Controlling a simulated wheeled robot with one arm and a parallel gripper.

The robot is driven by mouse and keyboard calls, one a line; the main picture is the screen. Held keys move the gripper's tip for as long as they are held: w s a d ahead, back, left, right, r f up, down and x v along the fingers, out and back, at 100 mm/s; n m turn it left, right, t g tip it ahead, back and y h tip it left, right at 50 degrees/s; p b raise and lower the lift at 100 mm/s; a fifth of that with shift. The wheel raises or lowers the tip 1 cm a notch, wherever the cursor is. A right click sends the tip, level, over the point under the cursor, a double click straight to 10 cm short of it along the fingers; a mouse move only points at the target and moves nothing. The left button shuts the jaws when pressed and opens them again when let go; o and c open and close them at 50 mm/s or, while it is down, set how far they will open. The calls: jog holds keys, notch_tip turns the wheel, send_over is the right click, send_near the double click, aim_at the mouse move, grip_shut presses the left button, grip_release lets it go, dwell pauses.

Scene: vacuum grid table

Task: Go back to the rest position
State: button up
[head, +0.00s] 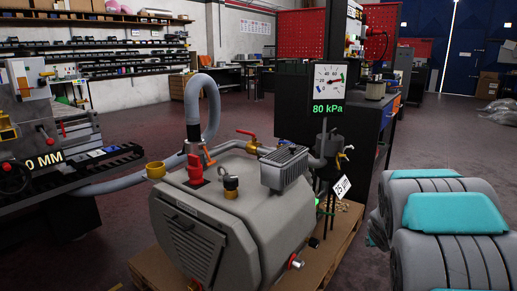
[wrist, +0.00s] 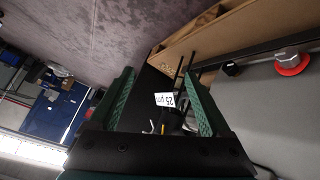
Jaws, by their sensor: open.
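My gripper (wrist: 159,74) shows in the wrist view, with two dark green ribbed fingers spread wide apart. I see nothing clasped between them. A small white tag marked 25 (wrist: 165,100) appears in the gap between the fingers, and I cannot tell how far beyond them it is. The same tag shows in the head view (head: 341,188), at the right side of the grey vacuum pump (head: 275,205). The gripper cannot be made out in the head view.
The pump stands on a wooden pallet (head: 330,245), and its edge shows in the wrist view (wrist: 235,32). A gauge (head: 328,88) reads 80 kPa above it. A grey hose (head: 212,105) loops up from the pump. A machine (head: 50,130) stands at left. Open floor (head: 130,130) lies behind.

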jog(key=s+a+r+g+y, duration=0.1)
jog(key=s+a+g, duration=0.2)
jog(key=s+a, duration=0.4)
jog(key=s+a+r+g+y, duration=0.1)
jog(key=s+a+g, duration=0.2)
jog(key=s, duration=1.9)
jog(key=s+a+r+g+y, duration=0.1)
jog(key=s+a+g+y, duration=0.1)
jog(key=s+a, duration=1)
jog(key=s+g, duration=0.1)
jog(key=s, duration=0.2)
jog(key=shift+s+g, duration=0.15)
jog(key=shift+g, duration=0.25)
